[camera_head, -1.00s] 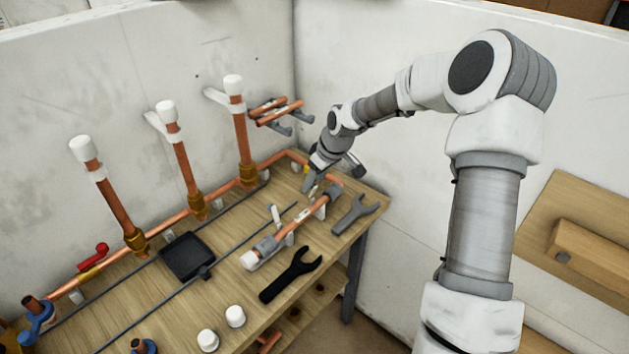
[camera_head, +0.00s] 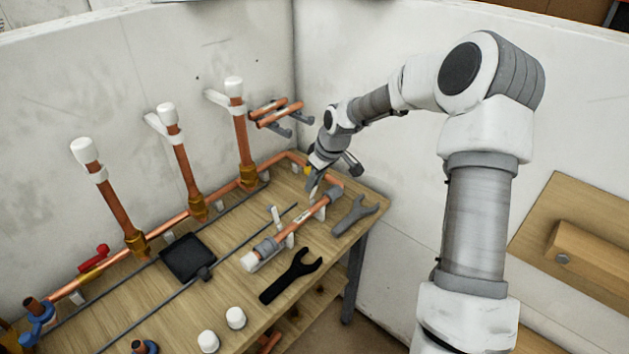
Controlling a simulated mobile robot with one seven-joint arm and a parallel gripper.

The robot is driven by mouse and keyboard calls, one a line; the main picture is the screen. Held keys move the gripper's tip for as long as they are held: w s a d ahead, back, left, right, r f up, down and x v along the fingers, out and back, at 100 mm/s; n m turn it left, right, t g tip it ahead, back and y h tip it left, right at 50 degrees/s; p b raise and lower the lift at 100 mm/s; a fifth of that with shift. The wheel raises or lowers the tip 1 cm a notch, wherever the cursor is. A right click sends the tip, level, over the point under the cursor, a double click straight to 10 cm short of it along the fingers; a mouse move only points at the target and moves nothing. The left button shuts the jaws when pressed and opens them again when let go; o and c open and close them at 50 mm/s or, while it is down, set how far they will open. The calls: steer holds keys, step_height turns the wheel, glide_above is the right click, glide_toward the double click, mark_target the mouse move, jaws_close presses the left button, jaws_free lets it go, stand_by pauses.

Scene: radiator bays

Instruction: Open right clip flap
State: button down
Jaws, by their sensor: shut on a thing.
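A short copper pipe with grey sleeves (camera_head: 303,224) lies across white clips near the right end of the bench. The left clip's white flap (camera_head: 276,215) stands up beside the pipe. My gripper (camera_head: 315,190) points down at the pipe's far right end, beside the right clip (camera_head: 321,211). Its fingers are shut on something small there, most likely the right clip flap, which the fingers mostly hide. I cannot tell the flap's angle.
A grey wrench (camera_head: 355,213) and a black wrench (camera_head: 291,275) lie in front of the pipe. Upright copper pipes (camera_head: 243,140) with white caps stand along the wall. A black square box (camera_head: 187,257) and thin rods lie to the left.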

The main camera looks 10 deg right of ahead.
steer(key=shift+w+a+f+g+h+p, duration=0.1)
steer(key=shift+w+a+g+h+p, duration=0.35)
steer(key=shift+g+p, duration=0.4)
steer(key=shift+w+a+g+h+p, duration=0.25)
steer(key=shift+w+g+h+p, duration=0.2)
steer(key=shift+g+h+p, duration=0.35)
steer(key=shift+w+a+f+g+h+p, duration=0.1)
steer(key=shift+w+a+g+h+p, duration=0.3)
steer(key=shift+g+p, duration=0.45)
steer(key=shift+w, duration=0.1)
steer(key=c, duration=0.7)
jaws_free()
steer(key=w+r, duration=0.1)
steer(key=r, duration=0.4)
steer(key=a+r+p, duration=0.1)
steer(key=r, duration=0.5)
steer(key=w+r, duration=0.1)
steer(key=r, duration=0.5)
steer(key=shift+w+a, duration=0.3)
steer(key=shift+a, duration=0.05)
